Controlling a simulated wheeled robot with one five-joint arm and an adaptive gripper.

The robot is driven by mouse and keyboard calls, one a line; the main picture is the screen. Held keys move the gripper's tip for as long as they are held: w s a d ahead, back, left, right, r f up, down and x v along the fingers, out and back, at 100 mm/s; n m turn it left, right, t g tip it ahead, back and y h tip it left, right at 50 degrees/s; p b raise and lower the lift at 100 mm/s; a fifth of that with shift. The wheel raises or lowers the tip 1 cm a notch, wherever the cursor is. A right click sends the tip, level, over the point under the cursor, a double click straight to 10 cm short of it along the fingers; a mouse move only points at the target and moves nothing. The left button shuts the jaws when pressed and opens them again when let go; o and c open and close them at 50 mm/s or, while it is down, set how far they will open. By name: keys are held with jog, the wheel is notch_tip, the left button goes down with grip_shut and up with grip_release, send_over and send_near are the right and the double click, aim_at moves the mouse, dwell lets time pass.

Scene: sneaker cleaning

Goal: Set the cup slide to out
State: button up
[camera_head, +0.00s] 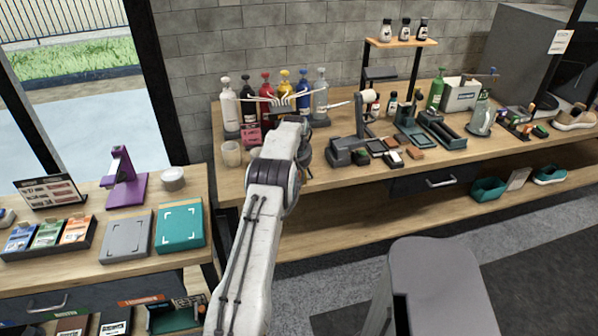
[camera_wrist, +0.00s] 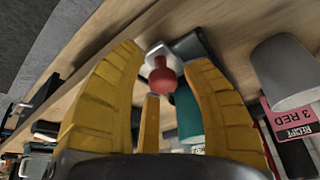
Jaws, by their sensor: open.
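I take the red knob (camera_wrist: 162,77) on a pale metal mount to be the cup slide's handle, though its slide setting cannot be read. In the wrist view it lies between the yellow fingers of my gripper (camera_wrist: 166,60). The fingers are spread apart on either side of it, and I cannot tell whether they touch it. A teal part (camera_wrist: 188,112) shows just beyond the knob, partly hidden by a finger. In the head view my arm (camera_head: 268,185) reaches over the left end of the long bench and hides the slide.
Several pump bottles (camera_head: 266,92) line the back of the bench. A pale cup (camera_head: 231,153) stands left of my arm. A pink label card (camera_wrist: 293,118) and grey cylinder (camera_wrist: 283,73) are close by on the right. A paper-roll holder (camera_head: 368,103) stands further right.

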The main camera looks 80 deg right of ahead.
jog(key=shift+o, duration=0.6)
jog(key=shift+r, duration=0.1)
jog(key=shift+r, duration=0.5)
jog(key=v, duration=1.1)
jog(key=shift+a, duration=0.2)
